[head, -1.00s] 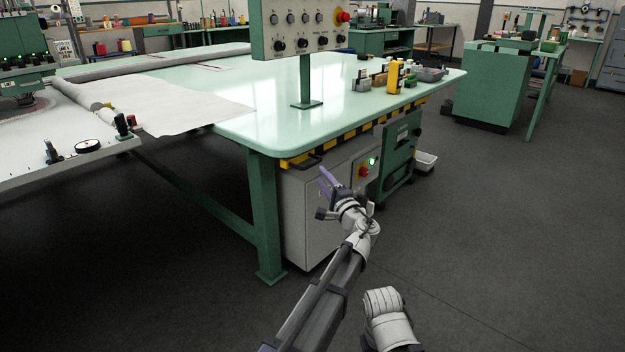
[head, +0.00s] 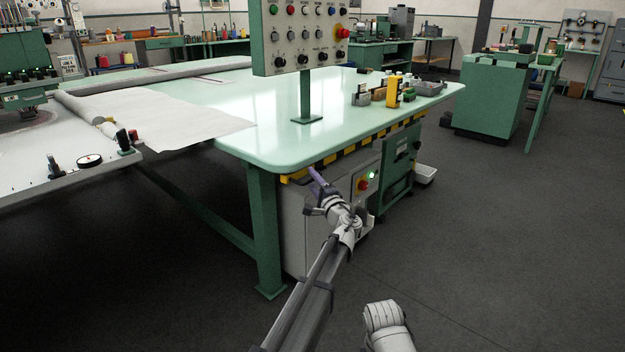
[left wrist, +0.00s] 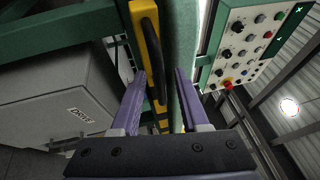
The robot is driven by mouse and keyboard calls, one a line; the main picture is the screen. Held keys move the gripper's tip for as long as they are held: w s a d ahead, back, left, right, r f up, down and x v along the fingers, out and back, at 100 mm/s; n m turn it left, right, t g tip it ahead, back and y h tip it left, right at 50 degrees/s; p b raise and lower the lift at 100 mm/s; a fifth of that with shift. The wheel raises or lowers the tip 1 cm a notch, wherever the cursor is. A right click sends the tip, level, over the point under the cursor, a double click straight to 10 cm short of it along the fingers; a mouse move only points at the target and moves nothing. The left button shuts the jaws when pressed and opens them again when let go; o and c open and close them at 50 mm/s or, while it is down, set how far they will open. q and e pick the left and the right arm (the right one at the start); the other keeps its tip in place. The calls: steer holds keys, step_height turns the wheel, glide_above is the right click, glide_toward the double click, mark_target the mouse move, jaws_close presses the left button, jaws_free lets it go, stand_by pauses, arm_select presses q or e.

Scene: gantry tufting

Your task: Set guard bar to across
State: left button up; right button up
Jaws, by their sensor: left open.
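The guard bar (head: 347,150), striped yellow and black, runs along under the right edge of the pale green table. In the left wrist view its yellow face (left wrist: 138,25) carries a curved black handle (left wrist: 152,45). My left gripper (head: 314,178) is at the table's near corner, close to the handle end of the bar. Its purple fingers are open (left wrist: 160,75), and the lower part of the handle shows between them in the picture. I cannot tell whether they touch it. My right gripper is not in view.
A control panel (head: 305,30) stands on a post on the table (head: 240,120). A grey cabinet (left wrist: 55,90) and a box with a red button (head: 363,184) are below the bar. A green table leg (head: 266,230) is left of my arm.

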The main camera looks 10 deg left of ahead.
arm_select(q)
jaws_close()
stand_by(0.3)
stand_by(1.1)
